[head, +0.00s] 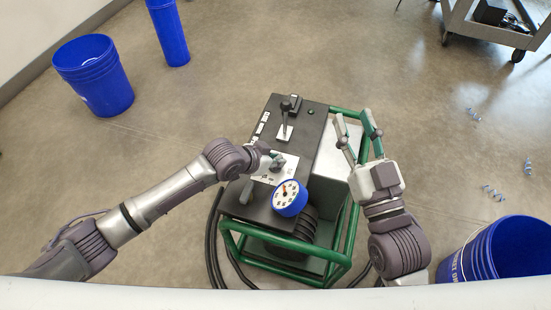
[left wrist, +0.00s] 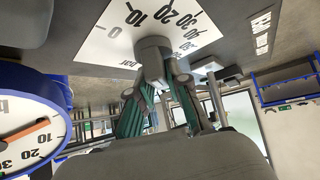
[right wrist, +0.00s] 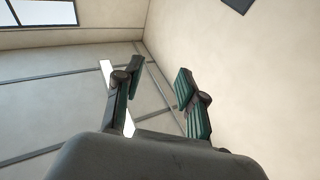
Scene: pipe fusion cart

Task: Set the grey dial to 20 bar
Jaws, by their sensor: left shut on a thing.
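The grey dial (left wrist: 153,47) sits on a white scale plate (left wrist: 100,42) marked 0, 10, 20, 30 in the left wrist view. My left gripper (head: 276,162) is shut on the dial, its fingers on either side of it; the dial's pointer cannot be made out. The plate (head: 264,178) shows partly in the head view. A blue-rimmed gauge (head: 290,197) is beside it. In the left wrist view, the gauge's orange needle (left wrist: 22,131) points near 10. My right gripper (head: 352,119) is open and empty beside the cart's right side; it is also open in the right wrist view (right wrist: 158,78).
A black lever (head: 287,108) stands on the dark panel behind the dial. The green cart frame (head: 335,262) surrounds the machine. Blue buckets (head: 95,75) (head: 510,250) stand back left and front right. A grey trolley (head: 480,32) is at the back right.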

